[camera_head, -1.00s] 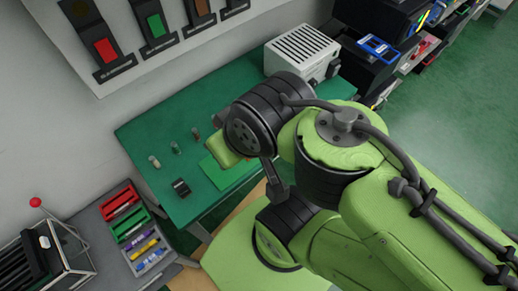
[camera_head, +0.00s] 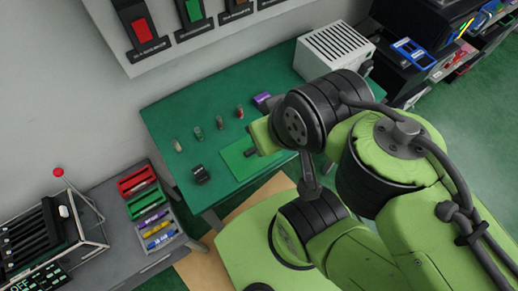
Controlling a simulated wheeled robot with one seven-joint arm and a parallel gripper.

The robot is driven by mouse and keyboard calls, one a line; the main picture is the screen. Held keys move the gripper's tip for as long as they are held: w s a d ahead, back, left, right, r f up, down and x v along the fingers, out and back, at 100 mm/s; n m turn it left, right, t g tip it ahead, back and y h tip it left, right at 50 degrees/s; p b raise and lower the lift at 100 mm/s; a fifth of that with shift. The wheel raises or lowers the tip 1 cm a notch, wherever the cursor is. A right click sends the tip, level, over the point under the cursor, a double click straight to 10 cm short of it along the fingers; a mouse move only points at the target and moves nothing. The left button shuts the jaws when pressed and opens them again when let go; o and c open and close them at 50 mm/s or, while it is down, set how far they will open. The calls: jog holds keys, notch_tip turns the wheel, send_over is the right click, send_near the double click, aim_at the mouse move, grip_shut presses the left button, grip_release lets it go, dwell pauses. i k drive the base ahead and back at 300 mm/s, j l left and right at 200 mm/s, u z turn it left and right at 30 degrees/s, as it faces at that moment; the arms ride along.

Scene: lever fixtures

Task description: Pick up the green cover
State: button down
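A flat bright green piece (camera_head: 238,157) lies on the darker green table; it may be the green cover, but I cannot tell for sure. My arm crosses the right half of the view. The end of my arm, where my gripper (camera_head: 262,136) is, hangs over or just beside the right part of this green piece and hides some of it. The fingers do not show clearly, so I cannot see whether they are open or hold anything.
On the table (camera_head: 165,120) stand several small vials, a small black object (camera_head: 201,174), a purple object (camera_head: 263,100) and a white vented box (camera_head: 334,50). At left are a red bin (camera_head: 137,180), a green bin (camera_head: 146,200) and a wire rack (camera_head: 45,235). Lever fixtures hang on the wall.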

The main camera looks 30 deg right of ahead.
aim_at(241, 157)
jog(key=l+u, duration=0.2)
jog(key=u, duration=0.3)
jog(key=k+l+u, duration=0.1)
jog(key=u, duration=0.35)
jog(key=k+l+u, duration=0.1)
jog(key=l+u, duration=0.15)
jog(key=u, duration=0.25)
jog(key=k+l+u, duration=0.1)
jog(key=u, duration=0.4)
